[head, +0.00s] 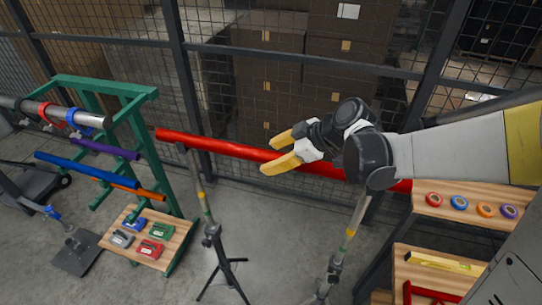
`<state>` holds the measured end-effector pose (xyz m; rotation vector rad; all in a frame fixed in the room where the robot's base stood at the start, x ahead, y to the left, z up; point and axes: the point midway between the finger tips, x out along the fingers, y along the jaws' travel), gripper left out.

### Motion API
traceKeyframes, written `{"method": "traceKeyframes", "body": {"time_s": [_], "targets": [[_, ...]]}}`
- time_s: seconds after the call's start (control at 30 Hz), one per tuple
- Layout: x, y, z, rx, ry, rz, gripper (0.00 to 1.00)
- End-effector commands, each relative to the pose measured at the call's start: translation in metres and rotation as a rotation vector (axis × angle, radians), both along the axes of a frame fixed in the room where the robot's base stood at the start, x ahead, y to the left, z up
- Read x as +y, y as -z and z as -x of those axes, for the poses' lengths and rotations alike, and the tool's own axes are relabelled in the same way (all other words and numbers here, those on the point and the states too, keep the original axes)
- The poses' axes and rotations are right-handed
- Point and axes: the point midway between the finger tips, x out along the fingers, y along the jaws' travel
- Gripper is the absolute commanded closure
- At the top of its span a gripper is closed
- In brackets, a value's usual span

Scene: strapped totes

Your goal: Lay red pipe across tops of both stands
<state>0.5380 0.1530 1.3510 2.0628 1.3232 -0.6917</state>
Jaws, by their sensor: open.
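The long red pipe (225,148) runs from left of centre to the right, behind my gripper, and slopes slightly down to the right in the picture. Near its left end it appears to rest on top of the left stand (209,215), a tripod with a yellow band. Its right part passes over the top of the right stand (347,240), where contact is hard to make out.
A green rack (103,86) at left holds blue, purple and orange pipes. A wooden shelf (148,242) there carries small coloured items. At right, a wooden shelf (450,212) holds coloured rings, above a yellow level (445,263). A mesh fence and boxes (265,85) stand behind.

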Motion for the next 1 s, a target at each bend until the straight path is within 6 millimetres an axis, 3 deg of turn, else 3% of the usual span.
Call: {"method": "traceKeyframes", "body": {"time_s": [0.4,0.67,0.77,1.0], "targets": [[-0.054,-0.060,0.032,0.000,0.004,-0.001,0.44],[-0.069,-0.077,0.046,0.017,0.024,0.004,0.44],[-0.073,-0.075,0.062,0.083,0.124,0.022,0.44],[-0.106,-0.057,0.127,0.277,0.663,0.063,0.44]]}}
